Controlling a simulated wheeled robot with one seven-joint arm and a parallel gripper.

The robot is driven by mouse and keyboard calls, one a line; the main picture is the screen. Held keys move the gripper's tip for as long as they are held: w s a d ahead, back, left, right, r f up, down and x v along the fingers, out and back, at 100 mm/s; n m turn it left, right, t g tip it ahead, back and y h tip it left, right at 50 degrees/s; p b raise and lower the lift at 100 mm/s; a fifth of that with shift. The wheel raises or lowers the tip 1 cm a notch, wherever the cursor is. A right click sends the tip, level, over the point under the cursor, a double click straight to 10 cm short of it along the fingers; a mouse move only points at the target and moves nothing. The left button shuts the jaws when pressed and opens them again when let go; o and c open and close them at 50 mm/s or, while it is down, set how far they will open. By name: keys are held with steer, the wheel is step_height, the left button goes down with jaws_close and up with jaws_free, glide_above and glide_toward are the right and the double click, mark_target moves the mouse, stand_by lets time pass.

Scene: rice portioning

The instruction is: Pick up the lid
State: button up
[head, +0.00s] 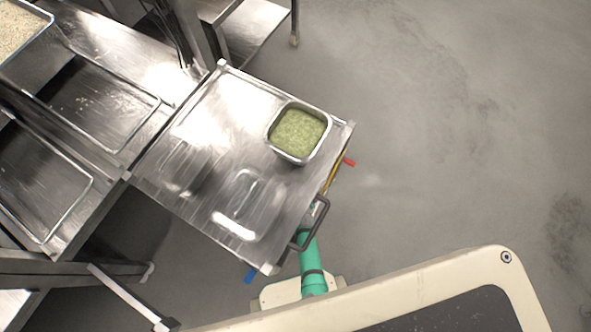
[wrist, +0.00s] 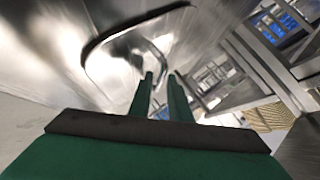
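A shiny, rounded metal lid (head: 240,205) lies flat near the front edge of the metal cart top (head: 215,95) in the head view. A second similar lid shape (head: 183,165) lies to its upper left, partly lost in reflections. My gripper (wrist: 160,76) shows in the wrist view with two green fingers apart and nothing visible between them. Its fingertips are hidden in the head view, where my green arm stands beside the cart's front right edge. A dark curved bar and shiny metal lie ahead of the fingers; I cannot tell whether this is a lid.
A square metal container (head: 289,157) of green food stands at the cart's right. A dark handle (head: 321,215) projects from the cart edge near my arm. Trays (head: 153,120) sit in the counter at left. Open grey floor (head: 440,140) lies to the right.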

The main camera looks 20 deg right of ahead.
jaws_close()
steer(key=shift+s+r, duration=0.1)
stand_by(0.3)
